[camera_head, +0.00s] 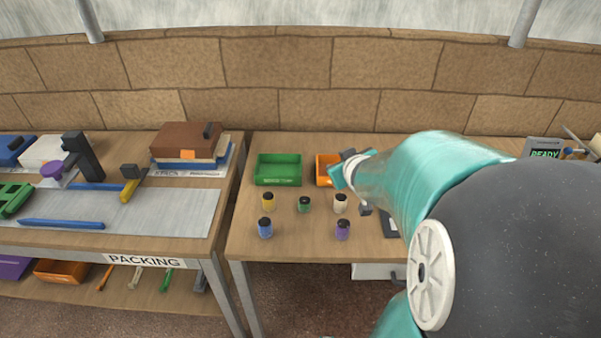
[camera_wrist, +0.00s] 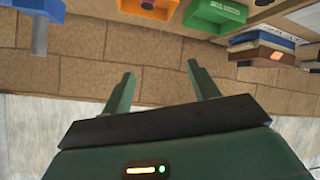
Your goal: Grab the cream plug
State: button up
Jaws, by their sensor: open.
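The cream plug (camera_head: 340,205) stands upright with a dark top on the right-hand table, just left of my arm in the head view. A green plug (camera_head: 304,205) is to its left and a purple plug (camera_head: 342,231) is in front of it. My gripper (camera_wrist: 163,85) is open, with nothing between its two green fingers in the wrist view. It faces the brick wall, and the table appears upside down at the top there. The cream plug is not visible in the wrist view. In the head view my arm hides most of the gripper.
A yellow plug (camera_head: 268,203) and a blue plug (camera_head: 265,230) stand further left. A green bin (camera_head: 278,181) and a partly hidden orange bin (camera_head: 321,172) stand behind the plugs. The packing table (camera_head: 170,237) is at left. My arm covers the table's right part.

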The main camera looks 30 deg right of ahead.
jog(key=s+d+f+n+t+y, duration=0.1)
jog(key=s+d+f+t+y, duration=0.1)
jog(key=s+d+f, duration=0.35)
jog(key=t+y, duration=0.1)
jog(key=y, duration=0.3)
send_near(343, 199)
jog(key=shift+x, duration=4.15)
jog(key=shift+c, duration=0.4)
jog(key=c, duration=1)
